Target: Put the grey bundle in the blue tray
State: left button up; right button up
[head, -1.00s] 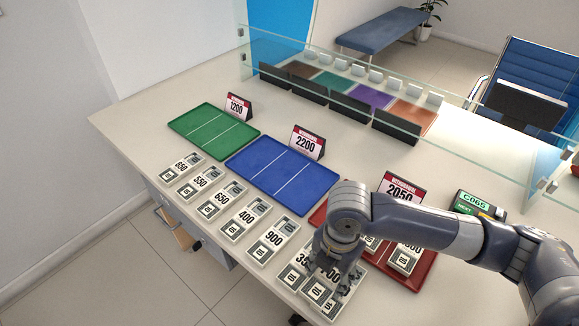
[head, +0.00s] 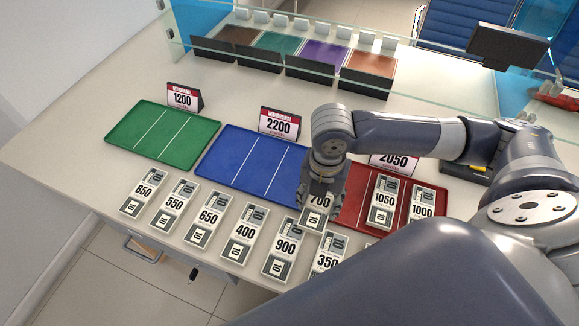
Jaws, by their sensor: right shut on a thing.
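My right gripper (head: 320,196) is shut on the grey bundle marked 700 (head: 317,213). It holds the bundle between the right end of the blue tray and the left end of the red tray; its exact height is hard to tell. The blue tray (head: 240,162) is empty where it shows, with white lines dividing it; the gripper and arm hide its right end. My left gripper is not in view.
Bundles stand in a row along the front, from 850 (head: 144,193) to 350 (head: 328,258). The red tray (head: 350,213) holds bundles marked 1050 (head: 383,204) and 1000 (head: 424,207). The green tray (head: 150,135) is empty. A 2200 sign (head: 279,123) stands behind the blue tray.

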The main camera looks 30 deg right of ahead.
jog(key=w, duration=0.6)
jog(key=shift+f+p, duration=0.2)
jog(key=shift+p, duration=0.15)
send_over(293, 177)
jog(key=s, duration=0.1)
jog(key=shift+s+f+p, duration=0.1)
jog(key=shift+f+p, duration=0.2)
jog(key=shift+w+f, duration=0.1)
jog(key=shift+w, duration=0.5)
notch_tip(293, 177, down, 3)
jog(key=shift+f+p, duration=0.15)
jog(key=shift+p, duration=0.25)
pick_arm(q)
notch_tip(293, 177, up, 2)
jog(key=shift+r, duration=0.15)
pick_arm(e)
jog(key=shift+f, duration=0.15)
jog(key=o, duration=1.1)
jog(key=shift+f, duration=0.1)
